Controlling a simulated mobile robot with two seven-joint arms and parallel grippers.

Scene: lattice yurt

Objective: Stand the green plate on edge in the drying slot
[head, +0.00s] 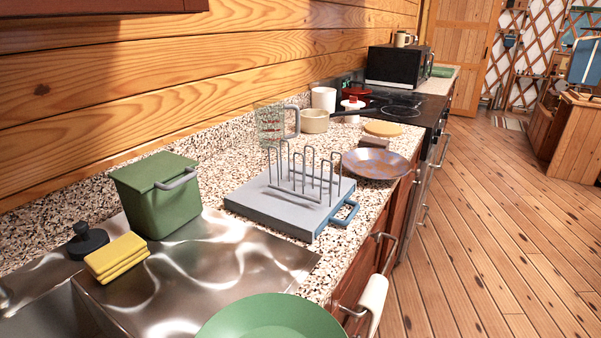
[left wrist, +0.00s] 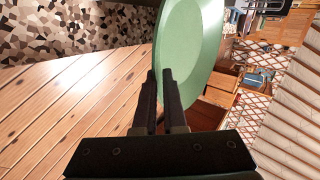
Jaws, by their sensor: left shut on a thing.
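The green plate (head: 272,318) shows at the bottom edge of the head view, partly cut off, in front of the steel sink top. In the left wrist view the plate (left wrist: 205,45) is pinched at its rim by my left gripper (left wrist: 161,76), which is shut on it. My left gripper is outside the head view. The drying rack stands on the counter, with upright grey wire loops (head: 311,172) forming slots on a flat grey base (head: 262,205) with a blue handle. No plate stands in its slots. The plate is apart from the rack. My right gripper is not in view.
A green lidded bin (head: 158,200), a yellow sponge stack (head: 117,257) and a black knobbed object (head: 87,241) sit by the sink. A patterned plate (head: 375,163) lies right of the rack. A clear measuring jug (head: 270,124) and a pot (head: 315,121) stand behind it.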

